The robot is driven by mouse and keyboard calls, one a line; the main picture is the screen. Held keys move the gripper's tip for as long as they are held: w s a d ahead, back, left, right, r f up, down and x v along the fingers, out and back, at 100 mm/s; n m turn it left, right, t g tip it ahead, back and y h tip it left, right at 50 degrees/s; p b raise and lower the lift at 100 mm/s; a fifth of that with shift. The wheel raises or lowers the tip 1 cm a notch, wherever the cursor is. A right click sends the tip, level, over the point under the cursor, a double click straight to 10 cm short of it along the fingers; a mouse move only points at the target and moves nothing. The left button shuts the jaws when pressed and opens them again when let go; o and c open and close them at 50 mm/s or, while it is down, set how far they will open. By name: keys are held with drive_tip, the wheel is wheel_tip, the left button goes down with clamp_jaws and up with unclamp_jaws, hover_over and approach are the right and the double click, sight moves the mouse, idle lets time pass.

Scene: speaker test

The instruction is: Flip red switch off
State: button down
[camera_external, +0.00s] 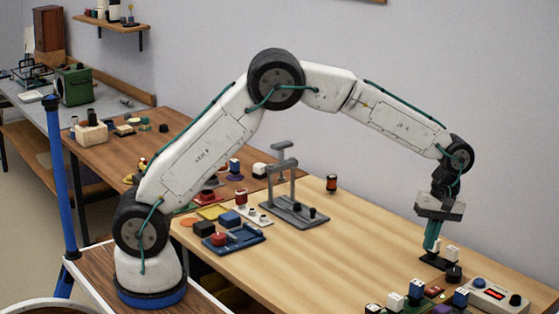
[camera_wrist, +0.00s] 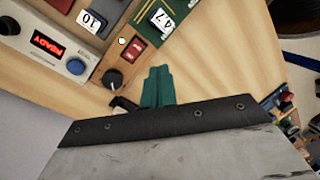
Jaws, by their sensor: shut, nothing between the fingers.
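A red switch (camera_wrist: 138,48) sits on a small brown board, with a small pale round light beside it, in the wrist view. What looks like the same red part shows in the external view (camera_external: 433,292), small and partly crowded by neighbours; I cannot tell its on or off position. My gripper (camera_wrist: 158,72), with teal fingers, is shut and empty. Its fingertips are just below and right of the switch in the wrist view, apart from it in the picture. In the external view my gripper (camera_external: 431,248) points down beside a black plate with white blocks (camera_external: 437,259).
A black knob (camera_wrist: 113,79) is close left of my fingers.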

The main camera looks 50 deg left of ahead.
sight(432, 291)
drive_tip(key=shift+w+d+r+n+t+h, duration=0.15)
drive_tip(key=shift+w+d+r+n, duration=0.3)
drive_tip(key=shift+n, duration=0.7)
drive_tip(key=shift+w+d+r+n+t+h, duration=0.1)
drive_tip(key=shift+w+d+r+n, duration=0.4)
drive_tip(key=shift+n, duration=0.6)
drive_tip(key=shift+w+d+r+n+t+h, duration=0.15)
drive_tip(key=shift+w+d+r+n, duration=0.35)
drive_tip(key=shift+n, duration=0.65)
drive_tip(key=shift+a+f, duration=0.2)
drive_tip(key=f, duration=0.4)
drive_tip(key=s+f, duration=0.1)
drive_tip(key=f, duration=0.8)
drive_tip(key=shift+s+f, duration=0.4)
drive_tip(key=shift+s+f+t, duration=0.15)
drive_tip(key=shift+f+t, duration=0.15)
drive_tip(key=shift+a, duration=0.1)
